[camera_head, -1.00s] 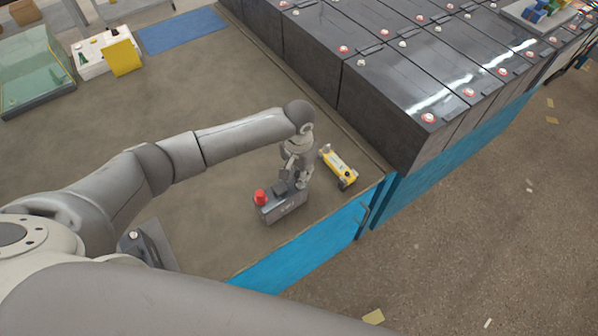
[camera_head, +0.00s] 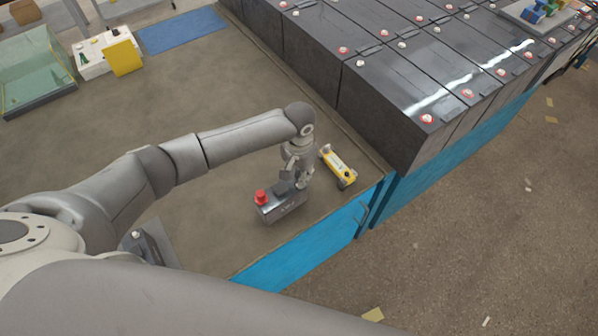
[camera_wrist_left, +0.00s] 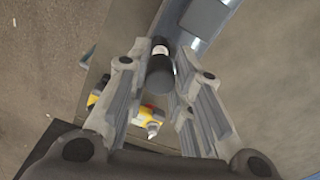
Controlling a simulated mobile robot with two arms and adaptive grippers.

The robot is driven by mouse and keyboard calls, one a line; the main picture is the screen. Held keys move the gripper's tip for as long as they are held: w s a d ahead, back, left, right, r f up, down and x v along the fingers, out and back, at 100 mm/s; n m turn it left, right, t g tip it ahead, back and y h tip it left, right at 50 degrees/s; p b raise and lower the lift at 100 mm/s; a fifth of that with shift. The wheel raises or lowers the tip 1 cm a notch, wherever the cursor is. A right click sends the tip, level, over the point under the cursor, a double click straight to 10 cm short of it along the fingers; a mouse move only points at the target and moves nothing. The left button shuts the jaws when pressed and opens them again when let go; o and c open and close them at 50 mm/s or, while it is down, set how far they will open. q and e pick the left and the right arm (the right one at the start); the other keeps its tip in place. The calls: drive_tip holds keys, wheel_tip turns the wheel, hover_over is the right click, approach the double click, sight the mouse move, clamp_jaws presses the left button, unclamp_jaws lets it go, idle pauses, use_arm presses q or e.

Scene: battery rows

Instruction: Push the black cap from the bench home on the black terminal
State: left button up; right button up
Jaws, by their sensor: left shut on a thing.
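A small grey battery (camera_head: 283,211) stands on the bench (camera_head: 205,105) near its front edge. A red cap (camera_head: 261,197) sits on its left end. My left gripper (camera_head: 296,185) points down over the battery's right end. In the left wrist view the black cap (camera_wrist_left: 160,72), a dark cylinder with a pale band, is between the fingers of my left gripper (camera_wrist_left: 160,82), which is shut on it. The black terminal is hidden by the gripper and cap, and I cannot tell how far the cap sits on it. My right gripper is out of view.
A yellow tool (camera_head: 338,167) lies just right of the gripper. A row of large dark batteries (camera_head: 375,100) stands along the right. The bench's middle is clear.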

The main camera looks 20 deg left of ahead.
use_arm(q)
drive_tip(key=shift+f, duration=0.6)
idle(0.4)
drive_tip(key=shift+f, duration=0.1)
idle(0.5)
drive_tip(key=shift+f, duration=0.35)
drive_tip(key=shift+f+b, duration=0.35)
drive_tip(key=shift+f, duration=0.15)
idle(0.8)
drive_tip(key=o, duration=1.3)
drive_tip(key=shift+r, duration=0.15)
drive_tip(key=shift+r+p, duration=3.4)
drive_tip(key=shift+p, duration=0.5)
